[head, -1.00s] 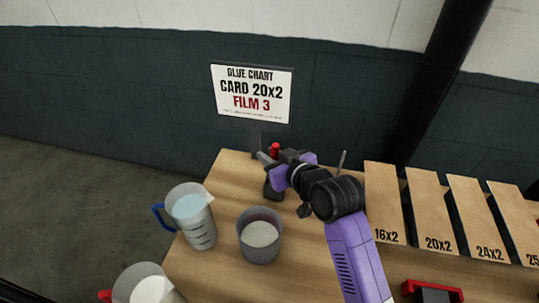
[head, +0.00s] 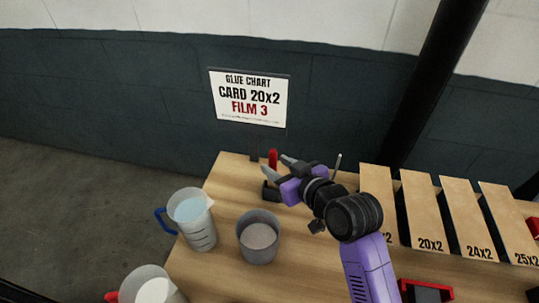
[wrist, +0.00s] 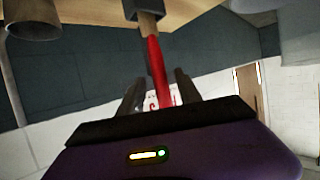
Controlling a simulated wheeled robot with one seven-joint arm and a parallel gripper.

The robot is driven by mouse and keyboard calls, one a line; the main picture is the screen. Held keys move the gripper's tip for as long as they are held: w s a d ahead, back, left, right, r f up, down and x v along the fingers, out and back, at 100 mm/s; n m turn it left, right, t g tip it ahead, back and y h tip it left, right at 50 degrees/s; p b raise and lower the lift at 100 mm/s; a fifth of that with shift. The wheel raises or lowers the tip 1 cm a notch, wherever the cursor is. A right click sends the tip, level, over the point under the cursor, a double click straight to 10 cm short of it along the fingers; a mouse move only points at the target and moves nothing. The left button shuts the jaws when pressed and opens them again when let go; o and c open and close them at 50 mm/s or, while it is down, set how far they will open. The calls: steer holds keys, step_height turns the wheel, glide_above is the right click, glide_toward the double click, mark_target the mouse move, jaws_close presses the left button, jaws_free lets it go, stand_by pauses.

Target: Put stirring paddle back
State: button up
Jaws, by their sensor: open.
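The stirring paddle (head: 273,158) shows as a red upright handle at the back left of the wooden table, at a small dark holder (head: 270,192). Its lower end is hidden there. My gripper (head: 277,166) is open and empty, with its fingertips close to the right of the red handle. In the wrist view the red handle (wrist: 156,65) runs from the dark holder (wrist: 146,9) down the picture, in line with the gap between my open fingers (wrist: 158,92). I cannot tell whether a finger touches it.
A grey cup (head: 258,240) stands in front of the holder. A blue-handled jug (head: 193,222) and a red-handled jug (head: 150,290) stand to the left. A sign (head: 249,98) rises behind. Labelled boards (head: 425,210) and a red-edged tray (head: 425,291) lie to the right.

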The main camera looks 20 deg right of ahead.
steer(key=a+p+v, duration=0.1)
steer(key=v, duration=0.5)
steer(key=shift+s+d+p, duration=0.3)
steer(key=shift+d+p, duration=0.1)
steer(key=shift+d, duration=0.1)
steer(key=s+a+f+m+h, duration=0.1)
steer(key=s+f, duration=0.2)
steer(key=s, duration=0.6)
steer(key=s+f+m+h, duration=0.1)
steer(key=s+f, duration=0.2)
steer(key=s, duration=0.6)
steer(key=s+r, duration=0.3)
steer(key=s, duration=0.4)
steer(key=s+r+t, duration=0.1)
steer(key=s+r, duration=0.2)
steer(key=s, duration=0.4)
steer(key=shift+s+a, duration=0.35)
